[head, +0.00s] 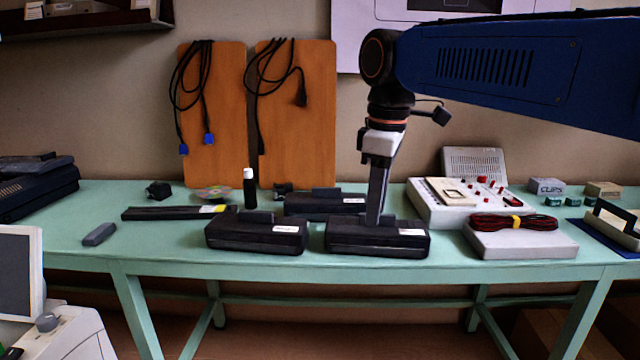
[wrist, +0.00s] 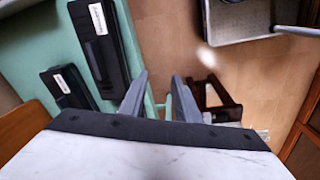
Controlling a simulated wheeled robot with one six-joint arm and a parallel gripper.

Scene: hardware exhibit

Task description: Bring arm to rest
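My arm reaches in from the upper right in the head view and bends down at the wrist. My gripper (head: 374,215) points straight down, and its fingertips overlap the near right black case (head: 376,240) in the picture. In the wrist view my gripper (wrist: 159,78) shows two grey fingers held apart with nothing between them. The table edge and brown floor show behind that gap. Black cases lie to the left of the fingers there, apart from them.
The green table (head: 160,250) carries another black case (head: 256,234), a black bottle (head: 249,188), a white control panel (head: 462,203) and a grey box (head: 520,242) with a coiled cable. Two wooden boards (head: 212,120) with hanging cables lean behind. A monitor (head: 20,275) stands at the lower left.

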